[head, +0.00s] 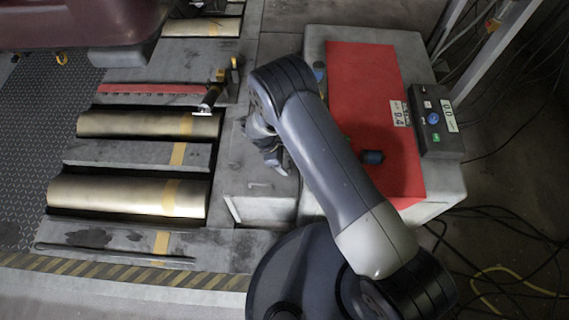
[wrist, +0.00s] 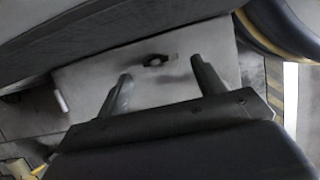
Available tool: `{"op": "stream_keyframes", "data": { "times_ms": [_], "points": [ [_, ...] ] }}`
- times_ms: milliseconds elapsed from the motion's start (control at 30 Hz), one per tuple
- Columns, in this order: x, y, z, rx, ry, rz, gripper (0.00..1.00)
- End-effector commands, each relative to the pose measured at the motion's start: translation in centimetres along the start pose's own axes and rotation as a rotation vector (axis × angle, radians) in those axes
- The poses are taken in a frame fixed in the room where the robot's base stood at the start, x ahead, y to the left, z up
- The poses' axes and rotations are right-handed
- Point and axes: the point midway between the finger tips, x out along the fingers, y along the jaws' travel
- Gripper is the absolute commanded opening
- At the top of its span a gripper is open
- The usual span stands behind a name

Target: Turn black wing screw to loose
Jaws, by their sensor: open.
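The black wing screw (wrist: 157,60) shows in the wrist view as a small dark piece on a pale grey panel (wrist: 85,75). It lies just beyond the tips of my gripper (wrist: 161,69), roughly midway between the two fingers. The fingers are apart, with nothing between them, and do not appear to touch the screw. In the head view my gripper (head: 272,158) is low beside the grey box, partly covered by my arm. I cannot clearly make out the screw in the head view.
In the head view, brass rollers (head: 130,195) lie in the floor at left, with a vehicle (head: 70,25) at upper left. Loose cables lie at lower right.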

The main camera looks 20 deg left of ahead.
Motion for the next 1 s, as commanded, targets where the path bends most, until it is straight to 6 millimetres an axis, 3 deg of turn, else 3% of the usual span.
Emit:
{"op": "stream_keyframes", "data": {
  "times_ms": [200,533,1000],
  "points": [
    [2.4,0.0,0.0,0.0,0.0,-0.001,0.65],
    [2.6,0.0,0.0,0.0,0.001,0.0,0.65],
    [2.7,-0.1,0.0,-0.001,0.0,-0.001,0.28]
  ]
}}
